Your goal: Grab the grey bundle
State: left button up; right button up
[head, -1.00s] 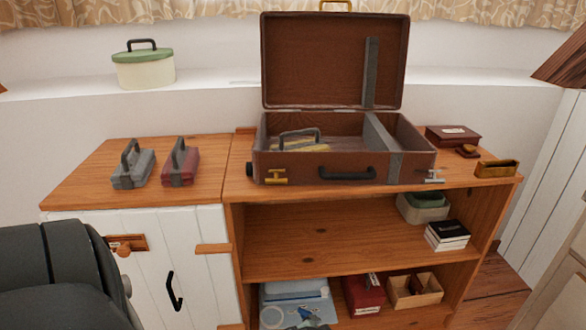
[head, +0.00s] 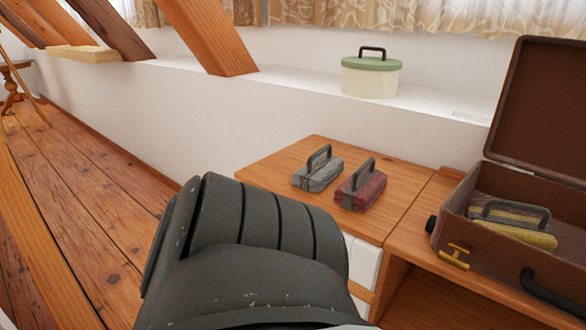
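The grey bundle (head: 319,175) lies on the left part of the wooden cabinet top, with a dark handle standing up from it. A dark red bundle (head: 361,188) with a similar handle lies just right of it, a small gap apart. A dark part of my own arm fills the lower middle of the head view, in front of the cabinet. Neither gripper's fingers show in this view.
An open brown suitcase (head: 469,241) stands on the cabinet top at right, with a yellowish bundle (head: 512,225) inside. A cream tin with a green lid (head: 371,77) sits on the white ledge behind. Slanted timber braces (head: 205,38) rise at the back left. Wooden floor (head: 75,190) is open at left.

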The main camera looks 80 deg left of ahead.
aim_at(321, 168)
jog(key=u, duration=2.35)
jog(key=i+j, duration=0.15)
jog(key=j, duration=0.15)
jog(key=i+j, duration=0.1)
jog(key=j, duration=0.2)
jog(key=j+z, duration=0.1)
jog(key=z, duration=0.3)
jog(key=i+j+z, duration=0.1)
jog(key=z, duration=0.3)
jog(key=j+z, duration=0.2)
jog(key=z, duration=0.2)
